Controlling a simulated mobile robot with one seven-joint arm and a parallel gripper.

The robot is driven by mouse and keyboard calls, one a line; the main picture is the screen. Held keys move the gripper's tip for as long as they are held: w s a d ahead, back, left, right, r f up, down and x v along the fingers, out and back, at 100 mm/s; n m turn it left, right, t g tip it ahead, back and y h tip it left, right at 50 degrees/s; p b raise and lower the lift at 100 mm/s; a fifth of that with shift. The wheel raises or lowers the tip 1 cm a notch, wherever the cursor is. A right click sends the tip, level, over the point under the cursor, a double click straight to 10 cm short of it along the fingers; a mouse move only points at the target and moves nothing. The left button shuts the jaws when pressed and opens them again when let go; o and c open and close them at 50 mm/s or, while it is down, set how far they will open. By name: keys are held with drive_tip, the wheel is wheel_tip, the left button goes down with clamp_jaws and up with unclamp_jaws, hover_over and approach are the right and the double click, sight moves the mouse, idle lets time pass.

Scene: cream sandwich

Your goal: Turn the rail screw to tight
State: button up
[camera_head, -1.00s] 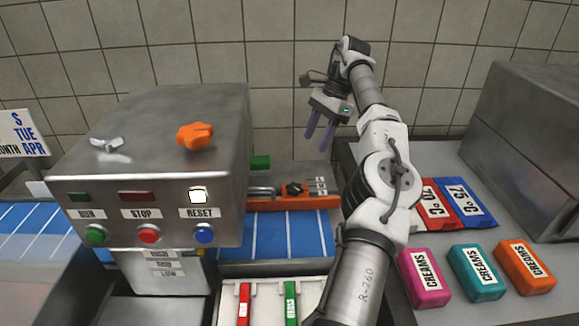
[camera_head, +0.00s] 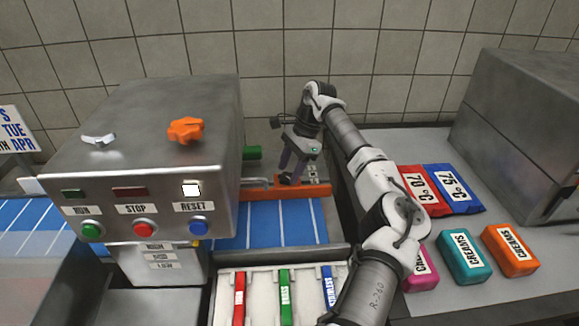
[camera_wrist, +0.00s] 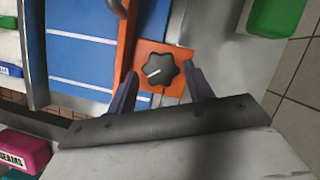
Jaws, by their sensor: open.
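The orange rail (camera_head: 262,192) crosses the far end of the blue belt in the head view. My gripper (camera_wrist: 158,78) is open, pointing down, with its purple fingers on either side of the knob and a gap to each side. In the head view my gripper (camera_head: 290,170) is over the right part of the rail and hides the knob. I cannot tell whether the fingertips reach the knob's height.
A steel machine with RUN, STOP and RESET buttons (camera_head: 198,226) stands left of the rail. A green block (camera_wrist: 274,14) lies near the knob. A white tray (camera_head: 258,290) holds coloured labelled bars. Coloured packs (camera_head: 462,256) lie on the right counter.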

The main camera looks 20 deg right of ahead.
drive_tip(key=shift+a+f, duration=0.1)
drive_tip(key=shift+f, duration=0.2)
drive_tip(key=c, duration=0.7)
